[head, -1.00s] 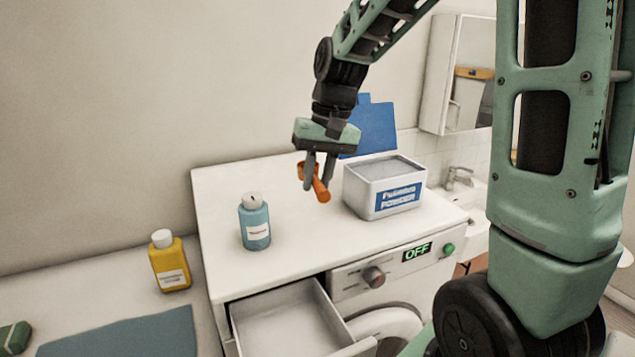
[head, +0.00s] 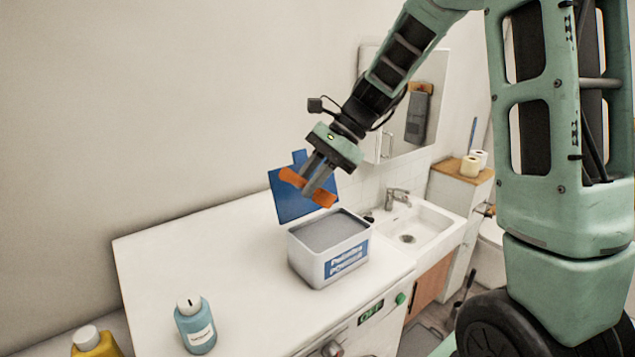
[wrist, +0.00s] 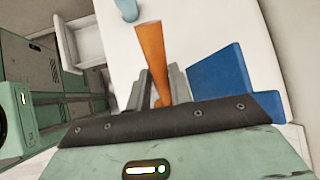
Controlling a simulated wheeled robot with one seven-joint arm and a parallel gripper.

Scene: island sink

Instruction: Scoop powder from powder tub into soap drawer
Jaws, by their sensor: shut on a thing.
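My gripper (head: 318,172) is shut on an orange scoop (head: 322,197) and holds it in the air, above and a little left of the powder tub's opening. The orange scoop also shows between the fingers in the wrist view (wrist: 151,55). The white powder tub (head: 308,268) stands on the white machine top with its blue lid (head: 285,203) raised and grey powder (head: 328,231) inside. Whether the scoop holds powder cannot be seen. The soap drawer is out of the head view; in the wrist view a pale open drawer (wrist: 88,42) shows at upper left.
A blue bottle (head: 197,328) stands at the front left of the machine top (head: 190,250). A yellow bottle (head: 95,343) is at the lower left edge. A sink (head: 430,228) lies right of the machine. The middle of the top is clear.

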